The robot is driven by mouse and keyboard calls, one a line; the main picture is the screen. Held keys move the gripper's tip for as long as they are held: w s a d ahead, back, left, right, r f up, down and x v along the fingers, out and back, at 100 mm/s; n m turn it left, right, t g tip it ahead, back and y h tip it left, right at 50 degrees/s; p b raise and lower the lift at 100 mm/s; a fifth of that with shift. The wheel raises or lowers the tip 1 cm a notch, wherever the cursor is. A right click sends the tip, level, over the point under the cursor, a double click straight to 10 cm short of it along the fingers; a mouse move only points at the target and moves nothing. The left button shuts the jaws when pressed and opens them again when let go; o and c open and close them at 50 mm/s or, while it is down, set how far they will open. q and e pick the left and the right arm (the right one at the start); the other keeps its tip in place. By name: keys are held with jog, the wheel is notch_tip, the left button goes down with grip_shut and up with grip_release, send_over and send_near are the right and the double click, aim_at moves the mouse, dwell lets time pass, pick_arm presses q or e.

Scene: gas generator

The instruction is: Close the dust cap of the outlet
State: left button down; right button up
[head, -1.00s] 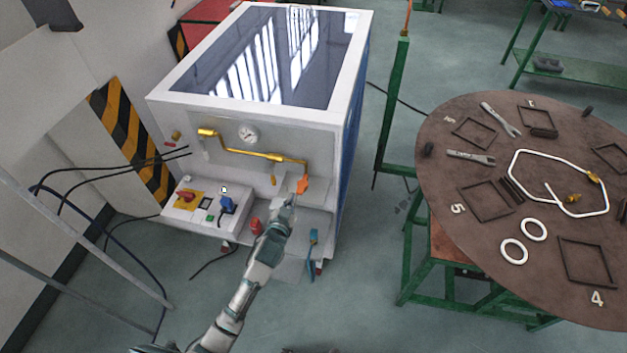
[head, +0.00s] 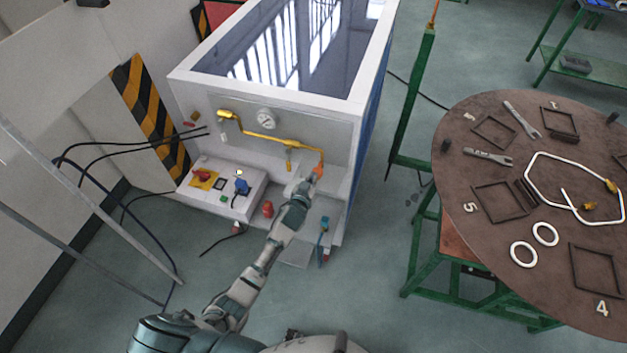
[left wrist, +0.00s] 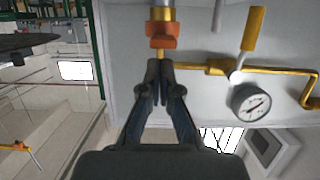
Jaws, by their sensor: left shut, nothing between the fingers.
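My left gripper (head: 310,181) reaches the right end of the yellow pipe on the generator's front. In the left wrist view its fingers (left wrist: 160,64) are together and empty. An orange fitting (left wrist: 162,36) on the pipe end is right at the fingertips; I cannot tell whether they touch. The orange fitting also shows in the head view (head: 318,171), partly behind the gripper. A blue outlet (head: 242,186) is on the sloped control panel, left of my gripper; its dust cap is too small to make out. My right gripper is not in view.
The yellow pipe (head: 262,136) and a round gauge (head: 266,119) are on the front. A red part (head: 268,209) and a blue-handled part (head: 323,228) are low by my arm. A round brown table (head: 470,230) stands right. Black cables hang at left.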

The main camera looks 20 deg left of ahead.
pick_arm(q)
jog(key=r+p+v, duration=0.1)
jog(key=v, duration=1)
jog(key=s+f+g, duration=0.2)
jog(key=s+f, duration=0.3)
jog(key=f, duration=0.6)
jog(key=s+f+m+g, duration=0.15)
jog(key=s+f, duration=0.35)
jog(key=f, duration=0.7)
jog(key=s+f+g, duration=0.3)
jog(key=s+f, duration=0.2)
jog(key=f, duration=0.6)
jog(key=s+a+f+g, duration=0.1)
jog(key=s+f, duration=0.5)
jog(key=s, duration=0.6)
jog(key=s+a+f+g+b, duration=0.1)
jog(key=s+f+g, duration=0.3)
jog(key=s, duration=0.8)
jog(key=s+a+f+g, duration=0.2)
jog(key=s+f, duration=0.7)
jog(key=s, duration=0.3)
jog(key=shift+s+a+y+b, duration=0.2)
jog(key=shift+a+y+b, duration=0.05)
jog(key=shift+y+b, duration=0.1)
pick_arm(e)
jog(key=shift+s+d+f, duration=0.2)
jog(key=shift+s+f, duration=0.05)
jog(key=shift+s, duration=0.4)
